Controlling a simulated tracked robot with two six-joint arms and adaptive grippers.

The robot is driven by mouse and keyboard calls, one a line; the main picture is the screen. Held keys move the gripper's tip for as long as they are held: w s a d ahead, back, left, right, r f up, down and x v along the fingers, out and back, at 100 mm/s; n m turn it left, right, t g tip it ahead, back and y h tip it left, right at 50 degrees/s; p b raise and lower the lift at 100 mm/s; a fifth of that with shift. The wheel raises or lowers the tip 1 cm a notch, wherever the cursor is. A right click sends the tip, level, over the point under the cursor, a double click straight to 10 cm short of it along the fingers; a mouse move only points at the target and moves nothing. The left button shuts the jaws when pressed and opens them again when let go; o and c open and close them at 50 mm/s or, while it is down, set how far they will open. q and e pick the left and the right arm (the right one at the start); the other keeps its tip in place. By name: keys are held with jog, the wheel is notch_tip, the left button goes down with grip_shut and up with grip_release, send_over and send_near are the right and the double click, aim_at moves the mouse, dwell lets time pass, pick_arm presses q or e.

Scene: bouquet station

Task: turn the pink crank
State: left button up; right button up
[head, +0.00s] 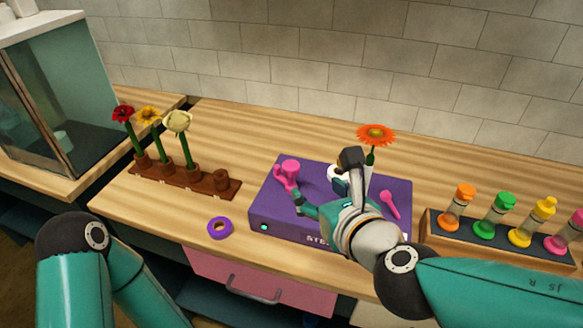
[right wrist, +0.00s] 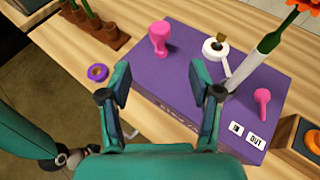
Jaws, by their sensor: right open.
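A purple box (head: 268,212) stands on the wooden counter. A pink upright piece with a wide round top (head: 288,172) rises from its left part; it also shows in the right wrist view (right wrist: 160,38). A slim pink lever with a rounded end (head: 390,204) lies on the right part, near the IN and OUT labels in the right wrist view (right wrist: 262,103). My right gripper (head: 322,180) is open and empty over the box, its fingers (right wrist: 162,82) apart. One fingertip looks close to the left pink piece; contact cannot be told. My left gripper is out of view.
An orange flower (head: 375,134) stands upright at the box's back, beside a white ring fitting (right wrist: 215,48). A brown rack (head: 222,190) holds several flowers at left. A purple ring (head: 219,228) lies in front. A rack of coloured-cap bottles (head: 480,246) stands at right.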

aim_at(293, 167)
jog(key=x, duration=1.5)
jog(key=shift+w+a+f+b, duration=0.15)
jog(key=shift+w+b, duration=0.1)
jog(key=shift+b, duration=0.15)
